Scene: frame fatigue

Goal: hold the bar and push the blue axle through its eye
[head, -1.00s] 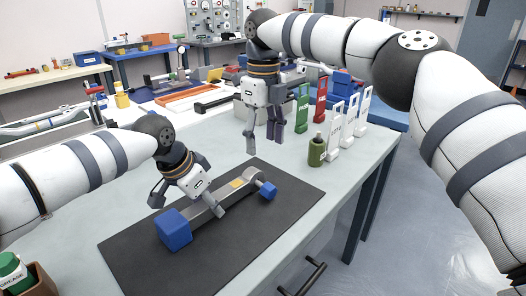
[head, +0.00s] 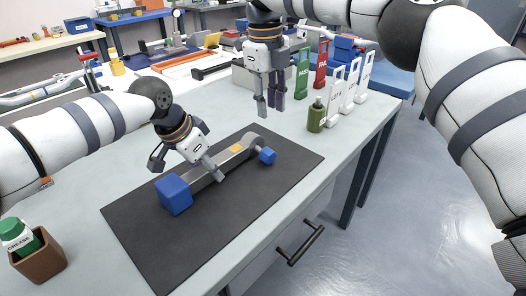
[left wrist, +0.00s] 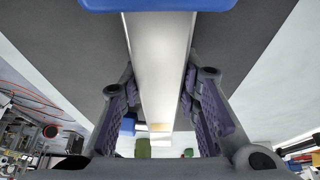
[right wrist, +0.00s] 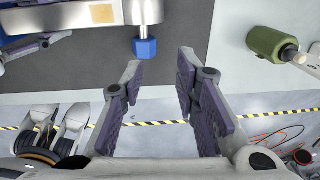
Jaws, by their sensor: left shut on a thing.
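A grey metal bar (head: 207,179) lies on the dark mat (head: 150,245), with a blue block (head: 173,194) at its near end and a round eye (head: 250,139) at its far end. The blue axle (head: 267,155) shows at the eye's right side; in the right wrist view its blue head (right wrist: 145,47) sits below the grey eye (right wrist: 143,10). How deep it sits is hidden. My left gripper (head: 187,172) is shut on the bar, which runs between its fingers in the left wrist view (left wrist: 160,95). My right gripper (head: 271,108) is open and empty above the mat's far edge.
An olive bottle (head: 316,116) and several upright tags, including a red one (head: 321,65), stand right of my right gripper. A brown box (head: 40,262) with a green-capped grease bottle stands at front left. The mat's front part is clear.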

